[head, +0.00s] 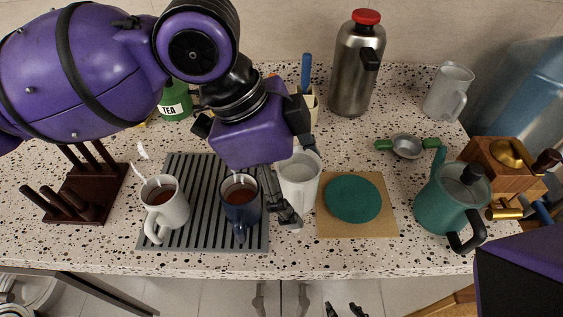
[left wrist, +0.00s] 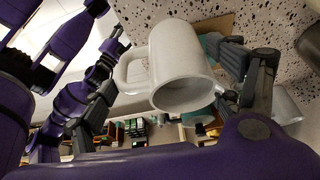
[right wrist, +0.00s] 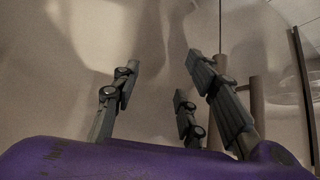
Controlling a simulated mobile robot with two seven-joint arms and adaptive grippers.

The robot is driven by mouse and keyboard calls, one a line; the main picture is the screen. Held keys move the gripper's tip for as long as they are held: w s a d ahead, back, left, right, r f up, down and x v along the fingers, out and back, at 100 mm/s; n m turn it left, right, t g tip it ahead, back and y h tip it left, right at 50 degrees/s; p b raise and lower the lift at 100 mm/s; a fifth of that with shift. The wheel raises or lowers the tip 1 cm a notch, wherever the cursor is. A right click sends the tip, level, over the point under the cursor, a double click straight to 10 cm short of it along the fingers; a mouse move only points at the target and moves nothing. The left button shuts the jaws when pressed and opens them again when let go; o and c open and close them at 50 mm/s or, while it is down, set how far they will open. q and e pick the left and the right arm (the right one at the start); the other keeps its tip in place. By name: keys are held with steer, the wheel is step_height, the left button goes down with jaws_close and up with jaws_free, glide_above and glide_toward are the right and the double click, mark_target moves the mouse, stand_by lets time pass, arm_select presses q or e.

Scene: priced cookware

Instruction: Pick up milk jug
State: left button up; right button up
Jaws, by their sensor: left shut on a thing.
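A white jug (head: 299,180) with an open top is between the fingers of my left gripper (head: 290,190), right of the dark blue mug. In the left wrist view the white jug (left wrist: 186,75) shows its open mouth toward the camera and its handle on the left. The left gripper (left wrist: 175,85) is shut on it, with fingers on both sides. The head view does not make clear whether its base touches the counter. My right gripper (right wrist: 180,100) has its fingers spread and empty in the right wrist view.
A white mug (head: 164,207) and dark blue mug (head: 241,204) stand on the grey ribbed mat (head: 206,241). A green disc (head: 352,198) lies on a tan board. The teal pot (head: 450,200), steel flask (head: 357,70) and pale pitcher (head: 448,92) stand to the right and back.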

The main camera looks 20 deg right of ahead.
arm_select(q)
steer(key=s+a+r, duration=0.1)
steer(key=s+r, duration=0.1)
steer(key=s, duration=0.4)
steer(key=shift+a+r, duration=0.25)
steer(key=shift+r, duration=0.15)
stand_by(0.7)
